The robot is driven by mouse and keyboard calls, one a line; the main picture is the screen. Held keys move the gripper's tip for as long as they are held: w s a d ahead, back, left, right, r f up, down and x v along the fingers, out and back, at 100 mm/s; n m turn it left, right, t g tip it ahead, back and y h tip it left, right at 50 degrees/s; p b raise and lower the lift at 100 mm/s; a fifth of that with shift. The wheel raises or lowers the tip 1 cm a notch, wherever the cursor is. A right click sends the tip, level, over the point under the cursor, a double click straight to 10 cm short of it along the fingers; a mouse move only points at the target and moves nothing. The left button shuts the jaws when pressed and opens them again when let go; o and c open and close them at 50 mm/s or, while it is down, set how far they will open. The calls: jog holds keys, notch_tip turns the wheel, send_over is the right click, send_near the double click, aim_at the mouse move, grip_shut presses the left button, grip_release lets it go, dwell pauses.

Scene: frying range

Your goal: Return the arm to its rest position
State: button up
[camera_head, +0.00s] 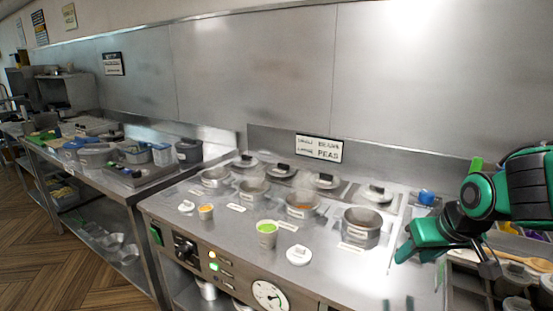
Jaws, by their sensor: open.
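My green and black arm (480,195) is bent at the right side of the view, over the right end of the counter. Two dark green prongs that look like the fingertips of my gripper (398,303) show at the bottom edge, apart from each other with nothing between them. The rest of the gripper is below the frame.
The steel counter (225,228) holds several pots, including a large right one (361,228), a green-topped cup (267,234), an orange-topped cup (206,212) and a white lid (299,255). A wooden spoon (525,260) and containers crowd the right. Open floor (60,265) lies left.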

jog(key=shift+g, duration=0.7)
jog(key=s, duration=0.1)
jog(key=s+a, duration=0.1)
jog(key=s, duration=0.2)
jog(key=shift+a, duration=0.35)
jog(key=s+d+m, duration=0.1)
jog(key=s+d, duration=0.1)
jog(key=s+d+m+g, duration=0.1)
jog(key=s+d, duration=0.2)
jog(key=s+d+f+m+g+h, duration=0.1)
jog(key=s+d, duration=0.1)
jog(key=shift+s+d+f, duration=0.1)
jog(key=shift+s+d, duration=0.05)
jog(key=shift+d, duration=0.25)
jog(key=s+d+m, duration=0.1)
jog(key=s, duration=0.2)
jog(key=s+d+m+g, duration=0.1)
jog(key=s, duration=0.2)
jog(key=s+d+m+g, duration=0.1)
jog(key=s, duration=0.2)
jog(key=shift+d+f+y, duration=0.35)
jog(key=shift+y, duration=0.05)
